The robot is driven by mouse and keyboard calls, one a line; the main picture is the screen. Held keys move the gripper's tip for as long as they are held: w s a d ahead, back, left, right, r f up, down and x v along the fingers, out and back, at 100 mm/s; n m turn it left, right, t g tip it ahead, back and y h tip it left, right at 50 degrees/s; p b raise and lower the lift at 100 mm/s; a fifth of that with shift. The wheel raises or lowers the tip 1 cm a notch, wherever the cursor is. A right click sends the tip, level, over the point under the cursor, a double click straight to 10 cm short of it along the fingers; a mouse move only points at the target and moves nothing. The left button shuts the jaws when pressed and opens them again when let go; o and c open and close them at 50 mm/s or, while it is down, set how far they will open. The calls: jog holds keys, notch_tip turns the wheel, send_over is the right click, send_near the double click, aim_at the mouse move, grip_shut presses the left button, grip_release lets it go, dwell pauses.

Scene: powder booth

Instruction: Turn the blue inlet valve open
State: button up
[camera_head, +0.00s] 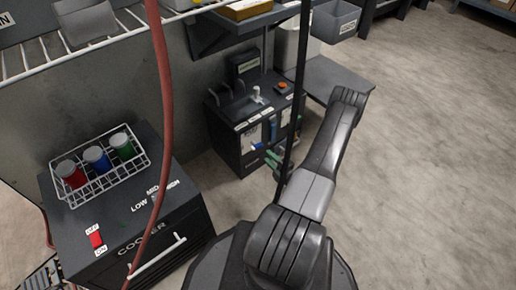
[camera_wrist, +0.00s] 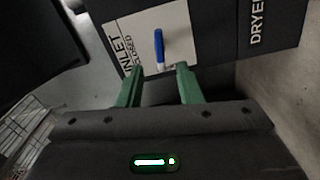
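The blue inlet valve handle (camera_wrist: 159,46) stands out from a white plate (camera_wrist: 150,30) lettered INLET on a dark cabinet front. Part of a smaller word ending in "OSED" shows beside that lettering. The handle lies nearly upright in the wrist view. My gripper (camera_wrist: 159,70) is open, with its green fingers either side of the handle's lower end and apart from it. In the head view, my gripper (camera_head: 272,160) is at the front of the dark cabinet (camera_head: 226,140), by a small blue handle (camera_head: 257,146). Whether the fingers touch anything is too small to tell there.
A dark cooler (camera_head: 120,215) stands at the left with a wire rack (camera_head: 76,198) of red, blue and green jars and a red switch (camera_head: 96,239). A red hose (camera_head: 162,100) hangs in front. A grey bin (camera_head: 335,20) is behind; the floor at right is clear.

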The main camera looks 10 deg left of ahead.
aim_at(258, 146)
jog(key=b+x, duration=0.2)
jog(key=x, duration=0.6)
jog(key=shift+w+a, duration=0.1)
jog(key=shift+a, duration=0.05)
grip_shut()
